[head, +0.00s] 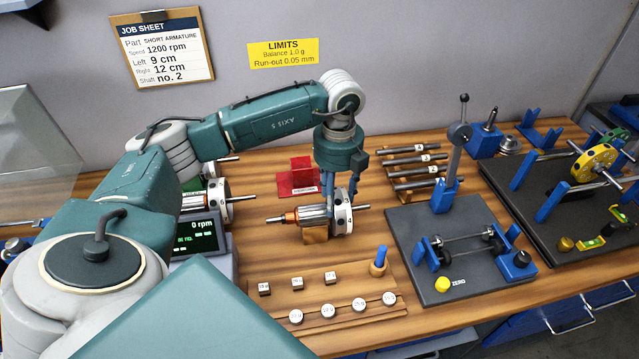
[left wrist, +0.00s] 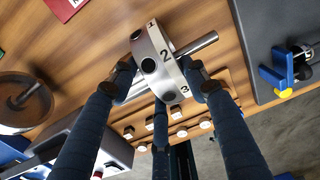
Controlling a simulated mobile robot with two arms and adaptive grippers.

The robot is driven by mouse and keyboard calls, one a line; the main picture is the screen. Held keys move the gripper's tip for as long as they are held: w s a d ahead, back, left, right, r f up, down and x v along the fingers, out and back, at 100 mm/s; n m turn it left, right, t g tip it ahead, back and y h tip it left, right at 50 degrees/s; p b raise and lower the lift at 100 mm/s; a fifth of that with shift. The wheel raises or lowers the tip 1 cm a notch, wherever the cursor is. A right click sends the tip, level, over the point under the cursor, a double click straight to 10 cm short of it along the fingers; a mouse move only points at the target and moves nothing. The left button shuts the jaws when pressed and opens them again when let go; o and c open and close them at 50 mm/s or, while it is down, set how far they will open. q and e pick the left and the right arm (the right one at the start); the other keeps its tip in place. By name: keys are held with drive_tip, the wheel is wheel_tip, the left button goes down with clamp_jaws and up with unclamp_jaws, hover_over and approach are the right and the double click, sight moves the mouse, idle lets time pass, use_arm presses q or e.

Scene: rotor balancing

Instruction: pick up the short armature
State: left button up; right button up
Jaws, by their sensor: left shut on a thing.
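The short armature (head: 312,213) lies level over a wooden block (head: 316,236) in mid-bench, with a copper end at left and a white disc (head: 342,211) at right. My left gripper (head: 341,196) reaches down from above, shut on the armature at the disc. In the left wrist view the fingers close around the numbered disc (left wrist: 153,62), and the steel shaft (left wrist: 197,43) sticks out to the right. Whether the armature touches the block cannot be told. My right gripper is not in view.
A tray (head: 340,315) with small blocks and round weights is in front. A black stand (head: 470,280) with rollers is at right, with numbered shafts (head: 415,165) behind. A red tray (head: 297,178) lies behind the armature. A display (head: 198,236) is at left.

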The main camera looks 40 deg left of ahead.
use_arm(q)
clamp_jaws()
drive_tip(key=shift+w+r, duration=0.1)
